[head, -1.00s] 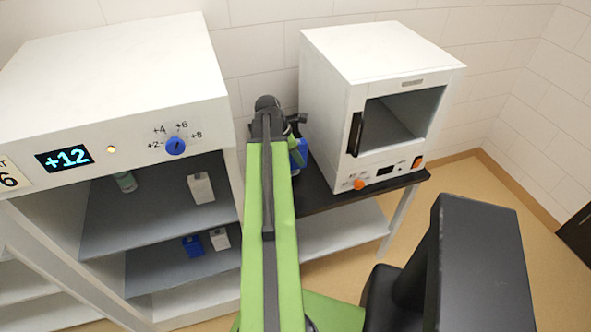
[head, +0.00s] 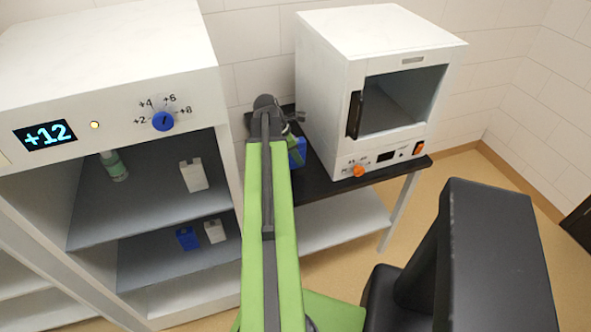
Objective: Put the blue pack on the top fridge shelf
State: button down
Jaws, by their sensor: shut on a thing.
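A blue pack (head: 299,151) shows just right of my green arm, partly hidden by it. My gripper (head: 294,148) is shut on this pack, and its fingers are mostly hidden behind the arm. The pack appears in front of the black bench, to the right of the fridge. The open fridge (head: 110,60) stands at the left with a +12 display. Its top shelf (head: 135,212) holds a green-capped bottle (head: 114,166) and a white carton (head: 193,175). Its lower shelf (head: 150,262) holds another blue pack (head: 187,238) and a small white pack (head: 215,231).
A white oven (head: 340,90) with an open chamber stands on the black bench (head: 330,191), right of my arm. A blue dial (head: 162,121) is on the fridge front. The fridge's right side wall (head: 231,165) lies between the shelves and my arm. The top shelf's front middle is bare.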

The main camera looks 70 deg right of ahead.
notch_tip(320, 180, down, 4)
jog(key=b, duration=0.3)
jog(key=shift+b, duration=0.4)
jog(key=shift+r, duration=0.25)
jog(key=shift+f, duration=0.15)
jog(key=c, duration=1.3)
grip_release()
jog(key=shift+r+p, duration=0.6)
jog(key=shift+p, duration=0.05)
jog(key=p+v, duration=1)
jog(key=v, duration=0.1)
jog(key=shift+a+r, duration=0.1)
jog(key=shift+r, duration=0.05)
